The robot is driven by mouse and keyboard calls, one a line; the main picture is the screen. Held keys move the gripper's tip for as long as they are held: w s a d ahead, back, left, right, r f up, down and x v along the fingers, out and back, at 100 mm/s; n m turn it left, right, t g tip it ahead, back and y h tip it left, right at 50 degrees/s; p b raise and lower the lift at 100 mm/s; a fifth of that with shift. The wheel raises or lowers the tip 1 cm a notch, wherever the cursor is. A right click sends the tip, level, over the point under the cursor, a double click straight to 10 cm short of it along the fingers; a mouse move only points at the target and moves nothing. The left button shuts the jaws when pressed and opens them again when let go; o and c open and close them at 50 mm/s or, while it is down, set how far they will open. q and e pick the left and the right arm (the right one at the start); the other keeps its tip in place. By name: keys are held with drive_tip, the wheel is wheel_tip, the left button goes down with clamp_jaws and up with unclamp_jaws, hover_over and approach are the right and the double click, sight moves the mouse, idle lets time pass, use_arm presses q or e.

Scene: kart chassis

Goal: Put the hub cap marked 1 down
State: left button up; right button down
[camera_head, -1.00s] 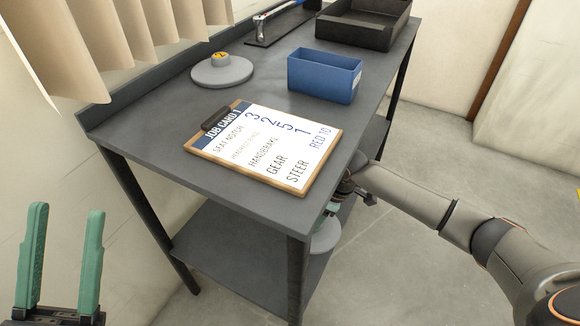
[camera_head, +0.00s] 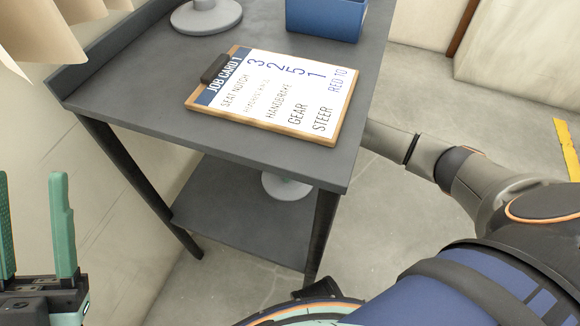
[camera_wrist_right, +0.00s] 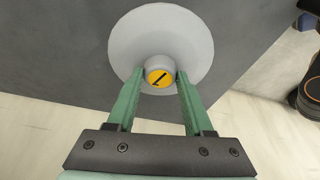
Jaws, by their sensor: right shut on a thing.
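The hub cap marked 1 (camera_wrist_right: 160,42) is a pale grey disc with a raised boss and a yellow top bearing the number. In the right wrist view my right gripper (camera_wrist_right: 159,77) is shut on the boss. In the head view the hub cap (camera_head: 286,188) is over the bench's lower shelf (camera_head: 235,225), under the tabletop. The tabletop hides most of my right gripper. I cannot tell whether the disc touches the shelf. My left gripper (camera_head: 32,180) is open and empty at the lower left, away from the bench.
The tabletop (camera_head: 150,95) carries a clipboard job card (camera_head: 270,95), a blue bin (camera_head: 325,18) and another grey disc (camera_head: 206,15). A front leg (camera_head: 320,235) stands close to the hub cap. The left part of the lower shelf looks clear.

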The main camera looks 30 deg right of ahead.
wheel_tip(320, 180, down, 6)
drive_tip(key=b, duration=0.2)
drive_tip(key=shift+f+b, duration=0.2)
drive_tip(key=shift+b, duration=0.2)
drive_tip(key=shift+r, duration=0.1)
drive_tip(key=shift+c, duration=1.4)
unclamp_jaws()
drive_tip(key=p+v, duration=0.5)
drive_tip(key=v, duration=0.6)
drive_tip(key=shift+p, duration=0.3)
drive_tip(key=shift+s+d+r, duration=0.1)
drive_tip(key=shift+r, duration=0.4)
